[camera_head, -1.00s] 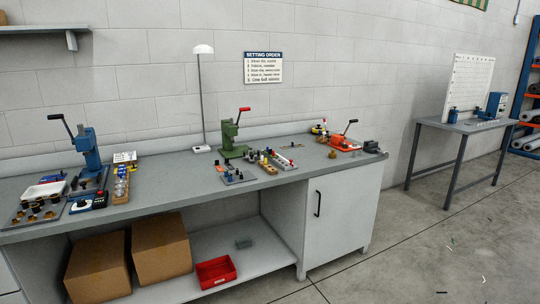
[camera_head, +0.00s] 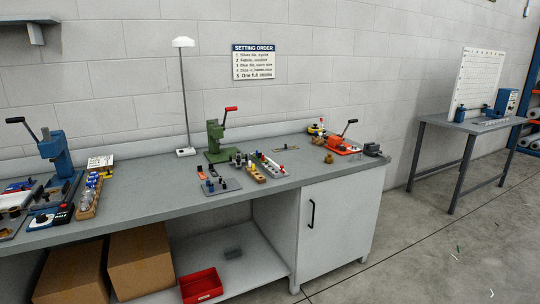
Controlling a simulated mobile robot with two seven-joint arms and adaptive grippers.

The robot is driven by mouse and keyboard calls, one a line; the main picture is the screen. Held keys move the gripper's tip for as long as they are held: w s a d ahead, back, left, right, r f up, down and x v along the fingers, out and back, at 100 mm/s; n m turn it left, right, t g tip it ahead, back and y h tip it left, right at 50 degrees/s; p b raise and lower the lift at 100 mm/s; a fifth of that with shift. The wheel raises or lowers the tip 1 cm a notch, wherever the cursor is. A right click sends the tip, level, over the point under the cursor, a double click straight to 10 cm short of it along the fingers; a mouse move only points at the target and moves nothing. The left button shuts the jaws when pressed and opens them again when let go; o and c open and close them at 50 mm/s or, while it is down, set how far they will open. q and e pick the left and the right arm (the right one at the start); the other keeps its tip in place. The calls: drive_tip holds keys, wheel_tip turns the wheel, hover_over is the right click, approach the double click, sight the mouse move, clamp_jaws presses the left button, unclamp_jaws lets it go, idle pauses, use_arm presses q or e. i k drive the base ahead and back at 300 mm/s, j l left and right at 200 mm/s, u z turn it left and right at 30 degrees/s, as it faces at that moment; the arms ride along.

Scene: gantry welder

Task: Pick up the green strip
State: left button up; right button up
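Neither of my grippers shows in the head view.
A long grey workbench (camera_head: 150,214) with blue, green and orange hand presses fills the left and middle. A white cabinet (camera_head: 338,228) forms its right end. A side table (camera_head: 466,127) stands against the wall at right. Floor between them is open.

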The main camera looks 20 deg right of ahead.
sight(259, 158)
drive_tip(key=i+l+z, duration=0.3)
drive_tip(key=i+l, duration=1.2)
drive_tip(key=l, duration=0.1)
